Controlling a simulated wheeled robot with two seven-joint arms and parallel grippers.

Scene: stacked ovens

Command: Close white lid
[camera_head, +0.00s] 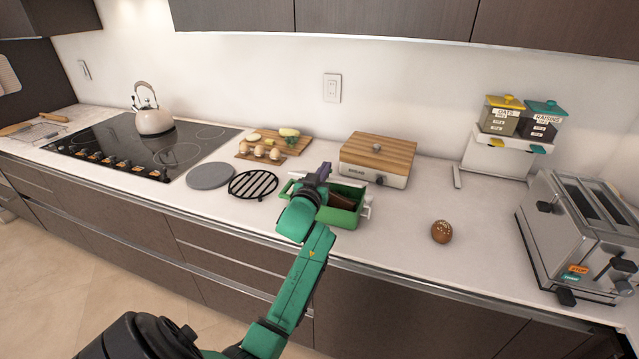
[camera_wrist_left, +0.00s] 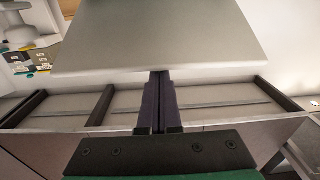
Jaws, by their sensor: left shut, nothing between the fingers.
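My left gripper (camera_head: 324,172) is above the green box (camera_head: 352,218) on the counter and partly covers it. The box is open at the top on its right side, with something dark brown inside and white clips at its sides. In the left wrist view the gripper's dark fingers (camera_wrist_left: 158,103) are shut together with nothing between them. A flat pale grey-white panel (camera_wrist_left: 160,38) fills the upper middle of that view, just beyond the fingertips. I cannot tell for sure whether it is the white lid or whether the fingers touch it. The right gripper is out of view.
A bread box (camera_head: 373,178) with a wooden top stands behind the green box. A black round rack (camera_head: 253,184) and grey disc (camera_head: 210,176) lie to the left. A brown roll (camera_head: 441,231) and a toaster (camera_head: 580,230) are to the right. Counter between box and roll is clear.

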